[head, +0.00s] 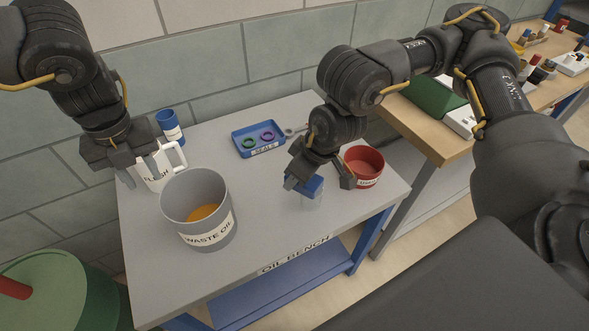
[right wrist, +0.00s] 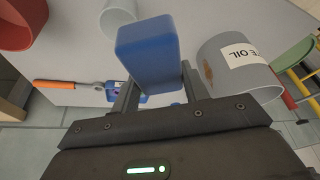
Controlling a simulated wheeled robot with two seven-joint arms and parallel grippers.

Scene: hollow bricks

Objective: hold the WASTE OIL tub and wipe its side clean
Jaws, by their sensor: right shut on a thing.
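The grey WASTE OIL tub (head: 203,237) stands upright on the bench's left part, with amber liquid inside. In the right wrist view the tub (right wrist: 235,78) shows a brown smear on its side, left of the label. My right gripper (head: 320,180) is shut on a blue block (head: 306,187), held above the bench right of the tub and apart from it. The block (right wrist: 148,52) fills the middle of the right wrist view. My left gripper (head: 136,163) looks open, behind and left of the tub, beside a white jug (head: 161,172); I cannot tell whether it touches the jug.
A blue SEALS tray (head: 245,152) with rings lies at the back, a blue-and-white can (head: 170,126) at the back left. A red bowl (head: 363,167) is at the right, a pale clear container (head: 312,202) below the block. The bench's front middle (head: 270,235) is clear.

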